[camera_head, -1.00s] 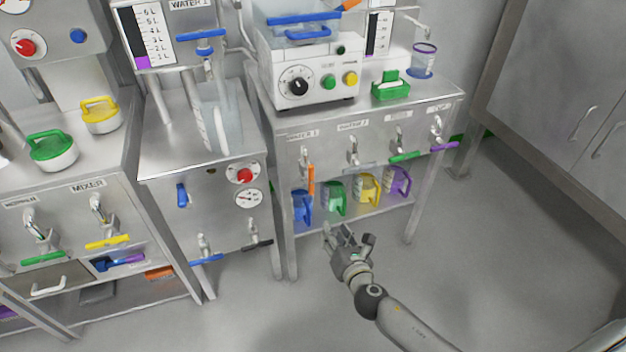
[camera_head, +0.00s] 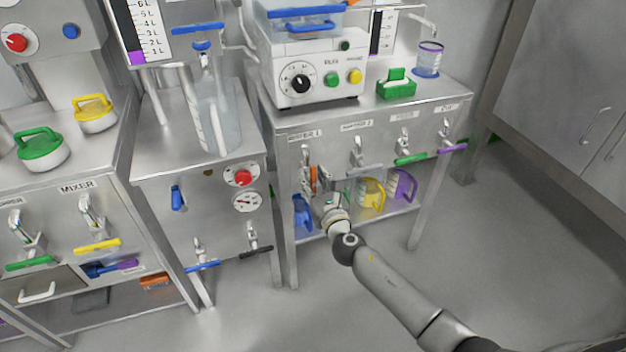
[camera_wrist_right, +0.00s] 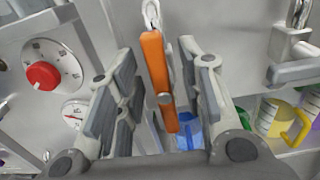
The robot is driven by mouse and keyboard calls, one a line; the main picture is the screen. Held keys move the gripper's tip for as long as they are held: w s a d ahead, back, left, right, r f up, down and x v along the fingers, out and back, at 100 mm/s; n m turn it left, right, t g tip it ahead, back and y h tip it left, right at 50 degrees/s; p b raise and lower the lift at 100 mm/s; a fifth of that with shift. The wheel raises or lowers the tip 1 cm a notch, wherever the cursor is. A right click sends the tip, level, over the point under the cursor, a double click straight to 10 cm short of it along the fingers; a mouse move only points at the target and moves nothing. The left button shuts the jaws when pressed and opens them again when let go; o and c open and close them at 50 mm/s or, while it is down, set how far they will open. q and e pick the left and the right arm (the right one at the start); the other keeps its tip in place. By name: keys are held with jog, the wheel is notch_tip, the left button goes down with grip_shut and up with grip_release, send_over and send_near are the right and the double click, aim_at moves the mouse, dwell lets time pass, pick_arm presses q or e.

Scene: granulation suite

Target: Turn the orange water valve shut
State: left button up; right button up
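The orange water valve (camera_head: 313,180) is a lever handle on the front of the middle bench. Its handle hangs downward, almost vertical, and is partly hidden by my gripper in the head view. In the right wrist view, the orange handle (camera_wrist_right: 157,80) stands between the spread fingers, with a grey pivot on it. My right gripper (camera_head: 318,182) is open, with fingers on both sides of the handle; a gap shows on the left, and the right finger is close. I cannot tell whether it touches. My left gripper is not in view.
A grey-handled valve (camera_head: 362,168) is just right of the orange one. Below are a blue jug (camera_head: 302,212), a yellow jug (camera_head: 371,194) and a purple jug (camera_head: 402,186) on the lower shelf. A red knob (camera_wrist_right: 42,76) is at left in the wrist view. The floor at right is clear.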

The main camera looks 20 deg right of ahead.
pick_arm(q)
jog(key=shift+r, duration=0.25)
pick_arm(e)
jog(key=shift+w, duration=0.35)
jog(key=shift+c, duration=0.4)
grip_shut()
